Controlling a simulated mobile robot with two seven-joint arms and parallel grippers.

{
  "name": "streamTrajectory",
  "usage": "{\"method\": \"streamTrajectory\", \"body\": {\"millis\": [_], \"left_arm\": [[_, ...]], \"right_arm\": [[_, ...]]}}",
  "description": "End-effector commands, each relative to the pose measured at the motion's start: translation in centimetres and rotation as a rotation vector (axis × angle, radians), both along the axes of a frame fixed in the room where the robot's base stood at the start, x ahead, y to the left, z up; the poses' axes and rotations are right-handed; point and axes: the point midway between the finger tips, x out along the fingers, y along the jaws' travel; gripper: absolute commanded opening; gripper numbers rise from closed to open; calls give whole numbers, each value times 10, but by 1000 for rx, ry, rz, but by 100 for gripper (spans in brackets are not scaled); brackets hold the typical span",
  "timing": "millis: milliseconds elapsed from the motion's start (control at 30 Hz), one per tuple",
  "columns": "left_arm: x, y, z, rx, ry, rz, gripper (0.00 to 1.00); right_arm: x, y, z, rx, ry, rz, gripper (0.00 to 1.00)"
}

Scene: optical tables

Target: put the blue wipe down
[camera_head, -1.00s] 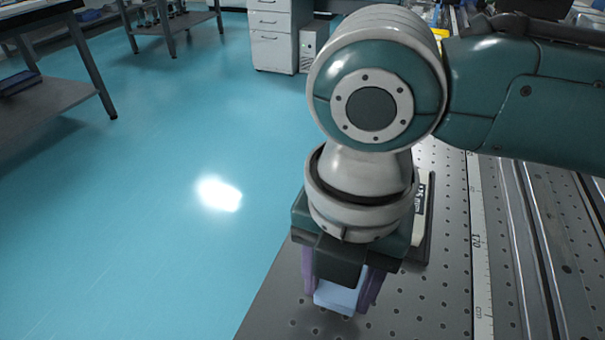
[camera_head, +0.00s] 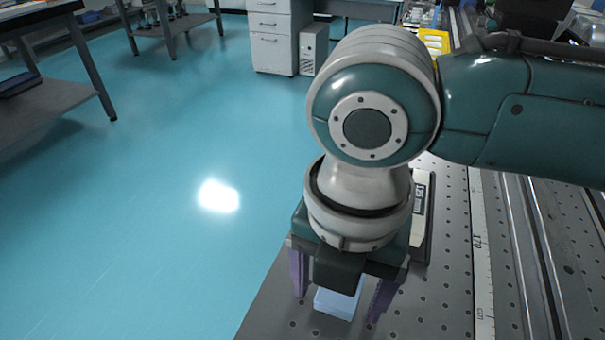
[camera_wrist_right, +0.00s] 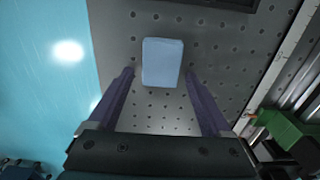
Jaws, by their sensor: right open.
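The blue wipe (camera_head: 338,302) is a pale blue folded block lying on the perforated grey table top, near the table's left edge. It also shows in the right wrist view (camera_wrist_right: 162,62), flat and apart from both fingers. My right gripper (camera_head: 335,305) is open, with one purple finger on each side of the wipe. In the right wrist view my right gripper's fingertips (camera_wrist_right: 160,72) are spread wide around the near end of the wipe. The gripper body hides part of the wipe in the head view. My left gripper is not in view.
The table's left edge (camera_head: 262,318) is close to the wipe, with blue floor beyond. A ruler strip (camera_head: 481,250) and metal rails lie to the right. A black and white device (camera_head: 421,215) stands just behind my right gripper.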

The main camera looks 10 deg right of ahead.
Motion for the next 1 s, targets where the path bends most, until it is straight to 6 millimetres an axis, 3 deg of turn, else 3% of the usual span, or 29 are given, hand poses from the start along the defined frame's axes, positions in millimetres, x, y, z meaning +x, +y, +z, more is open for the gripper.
{"method": "streamTrajectory", "body": {"millis": [167, 400, 600, 867, 1000], "left_arm": [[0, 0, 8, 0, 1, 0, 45], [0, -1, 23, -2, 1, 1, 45], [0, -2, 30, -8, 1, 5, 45], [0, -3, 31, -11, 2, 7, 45], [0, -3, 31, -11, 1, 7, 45]], "right_arm": [[1, 1, 22, 3, -3, 0, 83], [2, 0, 77, 2, -4, 1, 83], [2, 0, 111, 2, -3, 0, 83], [1, 0, 123, 3, 1, -4, 83], [-10, 15, 116, 67, -1, -92, 83]]}}
